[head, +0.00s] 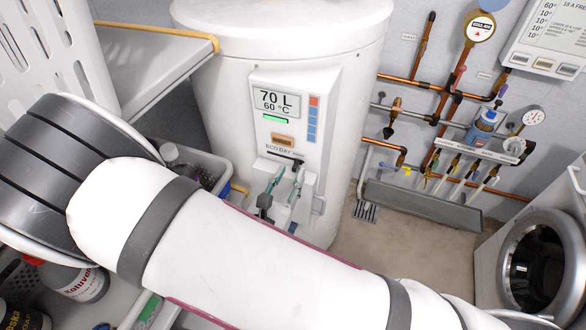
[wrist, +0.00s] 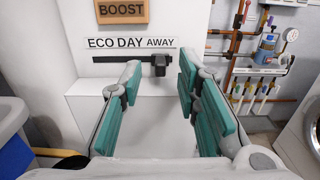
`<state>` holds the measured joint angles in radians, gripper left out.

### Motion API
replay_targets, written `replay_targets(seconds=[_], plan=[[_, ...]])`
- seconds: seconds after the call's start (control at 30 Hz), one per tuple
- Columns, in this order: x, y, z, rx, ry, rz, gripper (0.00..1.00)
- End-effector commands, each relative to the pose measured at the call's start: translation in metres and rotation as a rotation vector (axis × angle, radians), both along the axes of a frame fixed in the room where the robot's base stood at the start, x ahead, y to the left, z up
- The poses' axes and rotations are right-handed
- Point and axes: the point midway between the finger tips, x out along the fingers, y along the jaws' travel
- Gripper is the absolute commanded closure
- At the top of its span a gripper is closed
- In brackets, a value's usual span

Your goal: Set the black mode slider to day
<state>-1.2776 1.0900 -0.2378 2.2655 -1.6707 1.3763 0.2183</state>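The black mode slider (wrist: 160,65) sits on a dark horizontal track on the white heater's front panel. Its knob is below the AWAY label, right of DAY and ECO. In the head view the slider (head: 298,160) is small, just above my gripper. My gripper (head: 282,175) has teal pads and is in front of the panel. In the wrist view my gripper (wrist: 161,74) is open and empty, with one finger left and one right of the knob. Whether the tips reach the knob in depth, I cannot tell.
The white water heater (head: 240,60) carries a display reading 70 L, 60 °C (head: 277,101). A brown BOOST button (wrist: 122,11) is above the labels. Copper pipes (head: 430,90) and a washing machine (head: 540,265) are at right. A shelf (head: 160,60) is at left.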

Motion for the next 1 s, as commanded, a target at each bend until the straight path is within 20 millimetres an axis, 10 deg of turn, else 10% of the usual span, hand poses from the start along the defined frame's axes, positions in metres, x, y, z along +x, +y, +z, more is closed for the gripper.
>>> replay_targets(seconds=[0.57, 0.73, 1.0], plan=[[0.027, -0.010, 0.000, 0.000, 0.000, 0.000, 0.70], [0.027, -0.010, 0.000, 0.000, 0.000, 0.000, 1.00], [0.029, -0.005, 0.000, 0.002, -0.002, 0.001, 1.00]])
